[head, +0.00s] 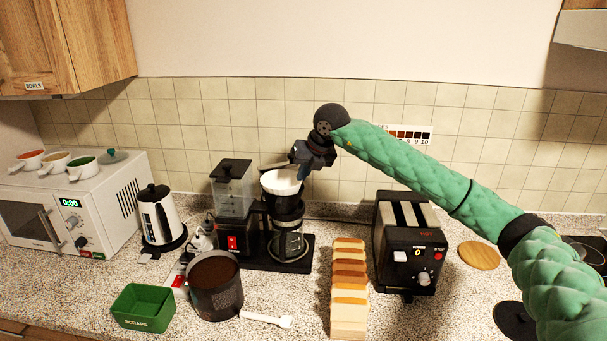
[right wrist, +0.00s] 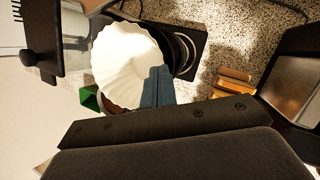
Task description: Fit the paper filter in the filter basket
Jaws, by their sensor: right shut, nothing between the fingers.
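The white fluted paper filter (head: 281,184) sits in the mouth of the black filter basket (head: 284,204) on the coffee maker. In the right wrist view the filter (right wrist: 122,58) is a wide pleated white disc, with a dark part of the basket or coffee maker (right wrist: 184,52) beside it. My right gripper (head: 299,171) is at the filter's upper right edge. Its fingers (right wrist: 157,88) are shut with nothing between them and overlap the filter's rim in view; I cannot tell whether they touch it. How deep the filter sits is hidden. My left gripper is not in view.
The glass carafe (head: 289,242) stands under the basket, with the grinder (head: 233,200) left of it. A dark canister (head: 215,287), green scraps bin (head: 143,306), bread slices (head: 349,285) and toaster (head: 407,243) stand around. A kettle (head: 160,216) is further left.

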